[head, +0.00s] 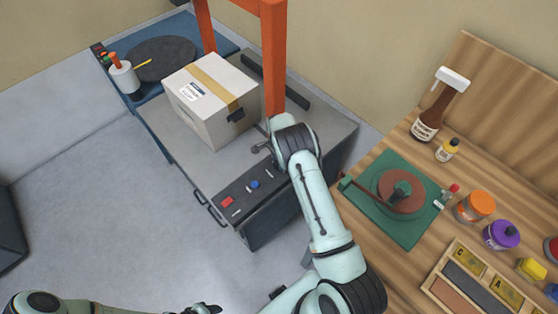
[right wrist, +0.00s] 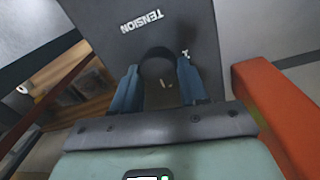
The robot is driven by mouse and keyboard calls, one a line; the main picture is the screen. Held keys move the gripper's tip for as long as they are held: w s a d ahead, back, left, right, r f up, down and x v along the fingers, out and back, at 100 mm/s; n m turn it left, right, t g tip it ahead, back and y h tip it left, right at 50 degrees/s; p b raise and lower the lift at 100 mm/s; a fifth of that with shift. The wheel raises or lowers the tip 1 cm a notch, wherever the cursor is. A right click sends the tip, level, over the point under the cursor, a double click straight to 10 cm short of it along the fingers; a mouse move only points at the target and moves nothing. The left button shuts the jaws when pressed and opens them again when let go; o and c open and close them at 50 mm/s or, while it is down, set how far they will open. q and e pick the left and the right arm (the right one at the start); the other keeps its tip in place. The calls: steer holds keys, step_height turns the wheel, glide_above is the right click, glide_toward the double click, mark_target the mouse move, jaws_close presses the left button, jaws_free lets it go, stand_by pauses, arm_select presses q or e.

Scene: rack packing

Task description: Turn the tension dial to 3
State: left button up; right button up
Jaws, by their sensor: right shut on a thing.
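The dark round tension dial (right wrist: 158,66) shows in the right wrist view, below the white word TENSION on a dark panel (right wrist: 125,42). That lettering appears upside down. My right gripper (right wrist: 157,78) has one blue finger on each side of the dial and is shut on it. A small light mark shows near the dial's lower edge; I cannot read which number it is at. In the head view my right gripper (head: 262,143) is at the grey machine (head: 192,168), beside the box, and the dial is hidden. My left gripper (head: 205,308) barely shows at the bottom edge; its jaws are unclear.
A red button (head: 227,201) and blue button (head: 255,184) are on the front panel. A wooden bench (head: 375,205) with a green turntable base (head: 413,224), jars and a bottle stands right.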

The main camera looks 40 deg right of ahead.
steer(key=o, duration=1.1)
steer(key=shift+c, duration=0.2)
steer(key=shift+r, duration=0.1)
step_height(320, 180, up, 13)
steer(key=shift+w+r, duration=0.15)
steer(key=shift+w, duration=0.25)
